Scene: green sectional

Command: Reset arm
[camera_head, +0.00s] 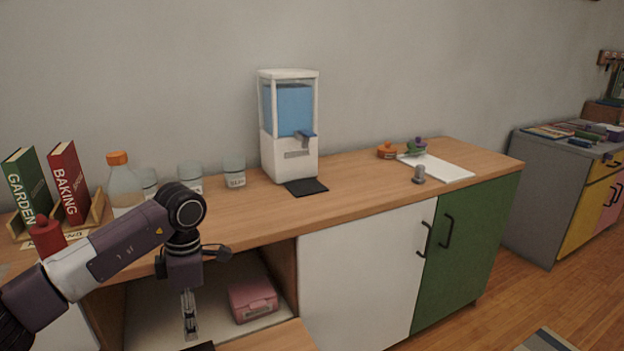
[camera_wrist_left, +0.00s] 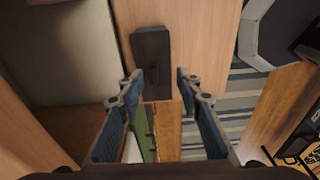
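My left arm comes in from the left in the head view, and its gripper (camera_head: 190,312) hangs downward in front of the open cabinet compartment. Beyond the fingertips is a dark rectangular piece (camera_wrist_left: 151,60) on a wooden panel (camera_wrist_left: 190,25). My right gripper is not seen in either view.
A wooden counter (camera_head: 350,190) carries a water dispenser (camera_head: 290,125), several jars, a bottle (camera_head: 122,185) and books (camera_head: 68,180). A pink box (camera_head: 252,298) lies in the open compartment. White (camera_head: 365,280) and green (camera_head: 470,250) doors are shut. Floor shows at right.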

